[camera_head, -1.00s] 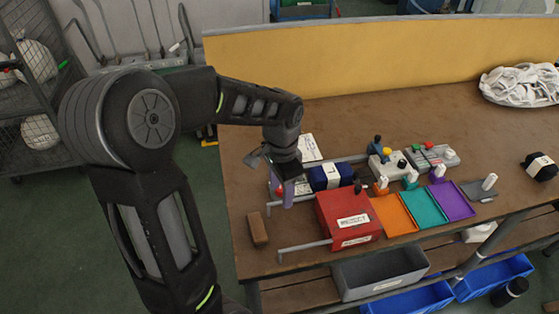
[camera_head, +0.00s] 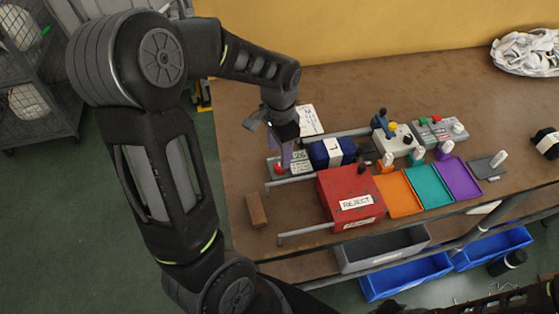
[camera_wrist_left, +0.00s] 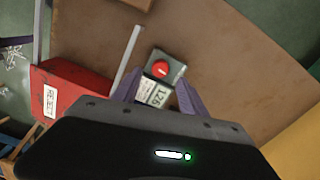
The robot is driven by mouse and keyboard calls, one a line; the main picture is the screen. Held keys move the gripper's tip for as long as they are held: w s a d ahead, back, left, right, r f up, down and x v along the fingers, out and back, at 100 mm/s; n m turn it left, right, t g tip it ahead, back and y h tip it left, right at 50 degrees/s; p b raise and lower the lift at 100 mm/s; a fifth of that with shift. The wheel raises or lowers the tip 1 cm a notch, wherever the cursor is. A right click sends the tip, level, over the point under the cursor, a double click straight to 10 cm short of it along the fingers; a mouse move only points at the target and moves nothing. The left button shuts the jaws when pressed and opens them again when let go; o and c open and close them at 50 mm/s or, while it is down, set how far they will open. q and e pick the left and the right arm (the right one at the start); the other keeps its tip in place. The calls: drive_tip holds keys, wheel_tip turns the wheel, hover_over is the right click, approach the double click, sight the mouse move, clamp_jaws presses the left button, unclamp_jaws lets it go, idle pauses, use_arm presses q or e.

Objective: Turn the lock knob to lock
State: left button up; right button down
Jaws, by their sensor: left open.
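The lock knob (camera_head: 280,168) is a round red knob on a small grey box at the left of the bench equipment. It also shows in the left wrist view (camera_wrist_left: 160,68), with a white line across it and a white number label (camera_wrist_left: 154,93) beside it. My left gripper (camera_head: 286,155) is over this box with its purple fingers pointing down. In the left wrist view its two fingers (camera_wrist_left: 158,92) are apart, either side of the label, with the knob just beyond the tips. Nothing is between them. Contact with the box cannot be told. My right gripper is not in view.
A red reject box (camera_head: 348,183) stands right of the knob. A dark blue roll (camera_head: 325,153) with a white band lies beside the box. A brown block (camera_head: 256,210) lies in front. Orange, teal and purple trays (camera_head: 430,190) are further right. The bench behind is mostly clear.

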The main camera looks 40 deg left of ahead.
use_arm(q)
wheel_tip(320, 180, down, 5)
drive_tip(key=shift+f, duration=0.1)
idle(0.3)
clamp_jaws()
idle(0.4)
